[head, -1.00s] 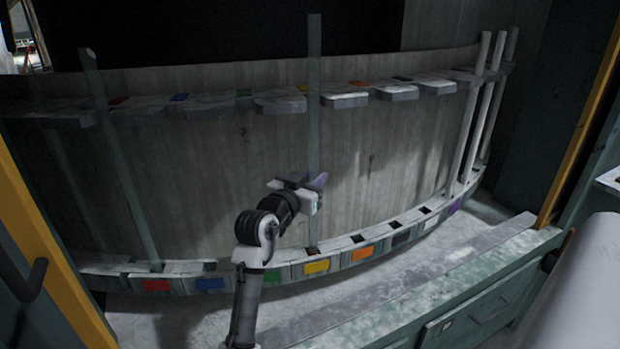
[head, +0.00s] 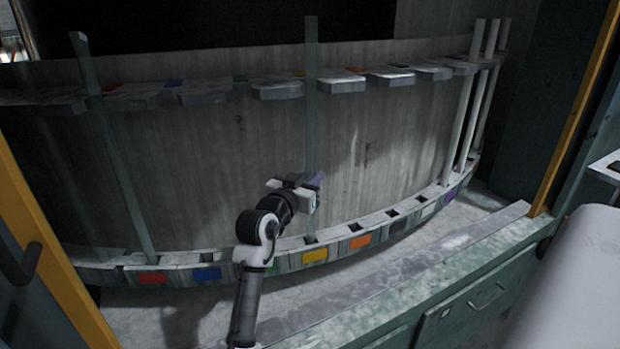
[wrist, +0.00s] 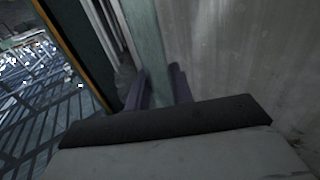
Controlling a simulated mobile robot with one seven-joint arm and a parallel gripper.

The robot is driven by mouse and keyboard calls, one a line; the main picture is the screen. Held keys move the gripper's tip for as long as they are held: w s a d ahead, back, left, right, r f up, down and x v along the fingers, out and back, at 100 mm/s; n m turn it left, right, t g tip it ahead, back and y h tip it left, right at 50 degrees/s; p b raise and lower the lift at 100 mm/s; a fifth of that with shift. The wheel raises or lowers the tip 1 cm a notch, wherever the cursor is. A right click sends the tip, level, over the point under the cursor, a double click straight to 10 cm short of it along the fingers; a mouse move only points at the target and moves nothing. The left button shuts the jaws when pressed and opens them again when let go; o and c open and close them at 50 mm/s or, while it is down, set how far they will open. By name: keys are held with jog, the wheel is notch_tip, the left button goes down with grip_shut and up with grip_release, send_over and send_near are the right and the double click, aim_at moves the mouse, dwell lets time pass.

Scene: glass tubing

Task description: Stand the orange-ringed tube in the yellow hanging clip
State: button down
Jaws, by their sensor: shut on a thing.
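A tall pale green-grey tube (head: 311,110) stands about upright in the middle of the head view. Its orange ring does not show. My gripper (head: 312,180) is shut on it at about mid-height. In the wrist view the tube (wrist: 147,50) runs between the two dark purple fingers (wrist: 160,88). A small yellow mark (head: 299,72) is on the upper row of clips, just left of the tube's upper part. The tube's lower end is by the lower rail, above the yellow label (head: 314,255). I cannot tell whether the tube sits inside the clip or in front of it.
Another green-grey tube (head: 120,160) leans at the left. Several pale tubes (head: 472,110) stand at the right end. The curved lower rail (head: 235,265) has coloured labels and dark sockets. A green cabinet (head: 470,300) and an orange-yellow post (head: 40,235) flank my arm.

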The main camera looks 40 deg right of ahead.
jog(key=c, duration=1.1)
grip_release()
jog(key=shift+c, duration=0.2)
jog(key=b+v, duration=0.3)
jog(key=v, duration=1)
jog(key=shift+a, duration=0.4)
jog(key=shift+s, duration=0.25)
